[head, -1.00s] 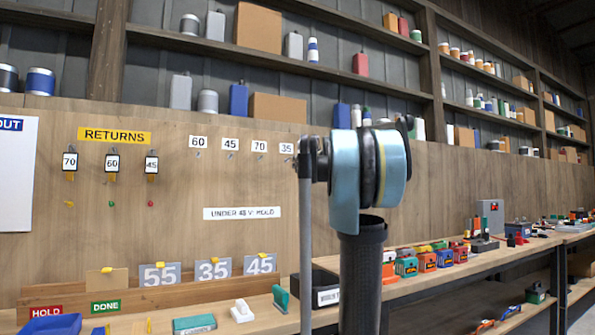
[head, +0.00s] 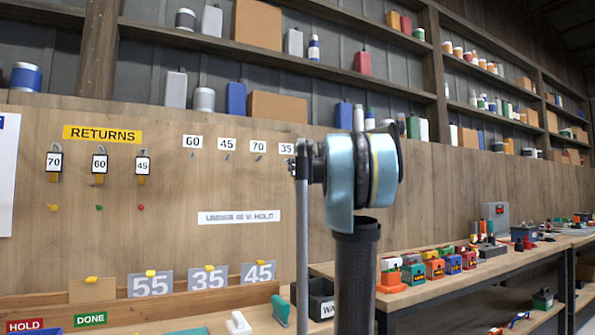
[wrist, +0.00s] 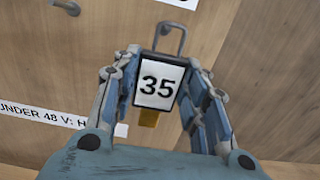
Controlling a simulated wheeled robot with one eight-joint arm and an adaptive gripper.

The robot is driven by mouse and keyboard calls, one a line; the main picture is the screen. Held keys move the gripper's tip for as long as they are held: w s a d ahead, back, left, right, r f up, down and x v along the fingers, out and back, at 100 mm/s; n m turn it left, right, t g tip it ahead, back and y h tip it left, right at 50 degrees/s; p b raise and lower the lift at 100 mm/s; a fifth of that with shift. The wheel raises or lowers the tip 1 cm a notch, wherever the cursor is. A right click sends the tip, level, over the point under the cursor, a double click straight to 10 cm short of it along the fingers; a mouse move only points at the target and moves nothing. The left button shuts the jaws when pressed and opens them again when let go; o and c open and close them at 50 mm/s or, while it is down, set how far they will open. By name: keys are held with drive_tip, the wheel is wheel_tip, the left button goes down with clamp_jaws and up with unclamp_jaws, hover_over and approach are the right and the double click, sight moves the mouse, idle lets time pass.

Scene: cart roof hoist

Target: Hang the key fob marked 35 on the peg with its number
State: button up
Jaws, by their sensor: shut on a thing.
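In the wrist view the key fob marked 35 (wrist: 157,84) is between the fingers of my gripper (wrist: 160,95), which is shut on it. The fob is upright, its number faces the camera, and its metal loop (wrist: 170,38) sticks up above the fingers. In the head view the number label 35 (head: 287,149) is at the right end of a row of labels on the wooden board, partly beside my arm. The peg under it cannot be made out there. Pegs show under labels 60 (head: 192,142), 45 (head: 227,144) and 70 (head: 258,146).
Fobs 70 (head: 54,163), 60 (head: 99,163) and 45 (head: 142,165) hang under the RETURNS sign (head: 102,134). A white strip label (head: 239,217) is below the pegs. Number plates (head: 208,279) stand along the bench. The board between is clear.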

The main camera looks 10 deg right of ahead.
drive_tip(key=shift+f+x, duration=0.2)
drive_tip(key=shift+x, duration=3)
drive_tip(key=shift+w+a+f, duration=0.2)
drive_tip(key=shift+w, duration=0.3)
drive_tip(key=shift+w, duration=0.1)
drive_tip(key=o, duration=1.3)
drive_tip(key=shift+c, duration=0.2)
drive_tip(key=v, duration=1.2)
